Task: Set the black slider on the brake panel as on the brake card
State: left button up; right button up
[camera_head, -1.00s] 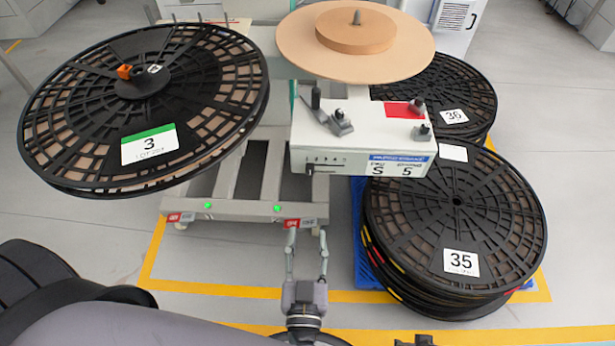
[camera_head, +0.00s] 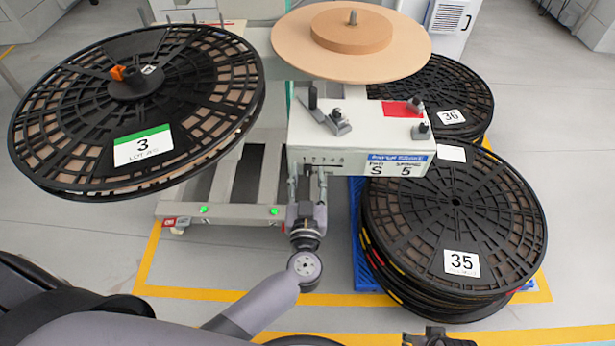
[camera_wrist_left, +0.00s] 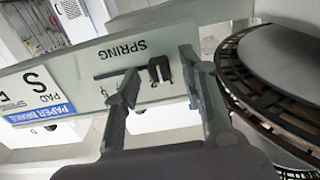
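The brake panel (camera_head: 330,110) is a white box with a "SPRING" scale on its front face. Its black slider (camera_wrist_left: 160,68) shows upside down in the wrist view, near one end of the scale. In the head view it is a small dark mark near the left end of the front face. The brake card (camera_head: 398,165) has a blue band and reads PAD S, SPRING 5. My left gripper (camera_head: 307,184) is open at the front face, with its fingers (camera_wrist_left: 158,72) on either side of the slider; contact cannot be told. My right gripper (camera_head: 437,338) is partly visible at the bottom edge.
A tilted black reel marked 3 (camera_head: 200,75) is at left. A tan disc (camera_head: 290,45) is above the panel. Stacked reels marked 35 (camera_head: 500,215) and 36 (camera_head: 470,85) stand at right. Levers and knobs (camera_head: 335,122) are on the box top.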

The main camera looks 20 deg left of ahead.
pick_arm(q)
jog(key=shift+c, duration=0.5)
grip_shut()
dwell(0.4)
